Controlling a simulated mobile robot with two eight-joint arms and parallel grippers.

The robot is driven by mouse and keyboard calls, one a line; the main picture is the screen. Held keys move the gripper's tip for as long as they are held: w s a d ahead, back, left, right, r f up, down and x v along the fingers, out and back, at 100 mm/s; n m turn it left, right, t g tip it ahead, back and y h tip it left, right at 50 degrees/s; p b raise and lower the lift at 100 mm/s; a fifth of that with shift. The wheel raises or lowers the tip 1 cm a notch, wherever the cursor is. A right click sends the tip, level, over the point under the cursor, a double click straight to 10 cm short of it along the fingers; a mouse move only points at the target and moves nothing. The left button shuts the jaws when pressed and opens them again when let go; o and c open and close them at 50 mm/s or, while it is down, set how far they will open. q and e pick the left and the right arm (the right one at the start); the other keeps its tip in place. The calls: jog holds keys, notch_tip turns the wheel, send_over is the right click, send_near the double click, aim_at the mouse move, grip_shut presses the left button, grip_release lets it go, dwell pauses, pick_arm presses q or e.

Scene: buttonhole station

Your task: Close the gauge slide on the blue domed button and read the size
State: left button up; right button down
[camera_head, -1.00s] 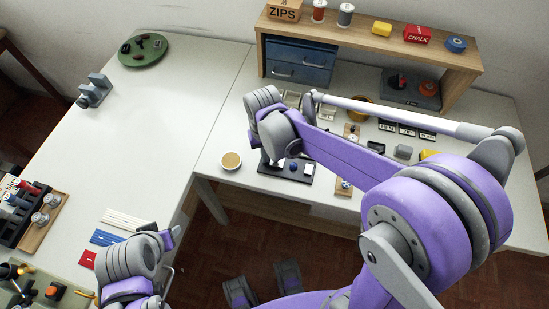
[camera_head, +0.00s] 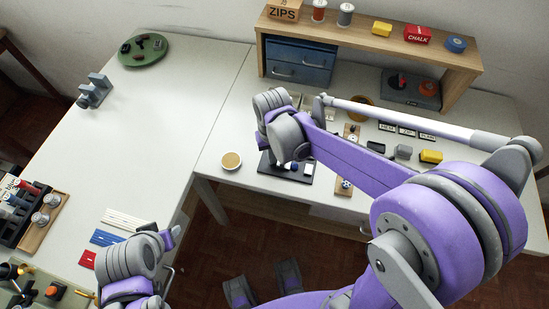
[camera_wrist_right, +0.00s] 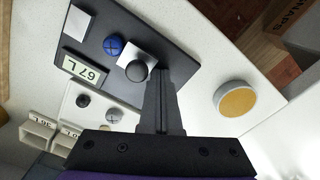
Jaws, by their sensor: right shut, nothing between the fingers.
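The gauge is a dark plate (camera_wrist_right: 107,75), and it also shows in the head view (camera_head: 268,165). The blue domed button (camera_wrist_right: 113,46) lies on it between a pale block (camera_wrist_right: 78,22) and the pale slide (camera_wrist_right: 128,58) with its dark round knob (camera_wrist_right: 137,71). A gap shows between button and pale block; the slide is very close to the button, contact unclear. A display (camera_wrist_right: 84,68) appears as "67 L", its orientation uncertain. My right gripper (camera_wrist_right: 159,72) is shut and empty, fingertips beside the knob. My left arm shows at lower left; its fingers cannot be made out.
A round container with a tan top (camera_wrist_right: 236,99) stands beside the gauge; it also shows in the head view (camera_head: 231,160). Buttons lie on a pale card (camera_wrist_right: 97,107) near labelled trays (camera_wrist_right: 38,131). A wooden shelf (camera_head: 370,47) stands behind. The left table's middle is clear.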

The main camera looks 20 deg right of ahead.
jog(key=shift+s+d, duration=0.6)
jog(key=shift+d, duration=0.25)
jog(key=shift+w+a, duration=0.15)
jog(key=shift+a, duration=0.1)
dwell(0.6)
pick_arm(q)
jog(key=shift+r, duration=0.1)
pick_arm(e)
jog(key=shift+r, duration=0.15)
jog(key=shift+r+p, duration=2.2)
jog(key=shift+r, duration=1.2)
pick_arm(q)
jog(key=r, duration=0.1)
jog(key=w+r, duration=0.1)
jog(key=r, duration=0.3)
jog(key=shift+w, duration=0.25)
pick_arm(e)
jog(key=shift+s+d+r, duration=0.1)
jog(key=shift+s+r, duration=0.1)
jog(key=shift+s, duration=0.15)
jog(key=s+d+r+t, duration=0.2)
jog(key=s+t, duration=0.3)
jog(key=s, duration=0.5)
jog(key=shift+s+d+n, duration=0.25)
jog(key=shift+d+n, duration=0.05)
jog(key=shift+n, duration=0.1)
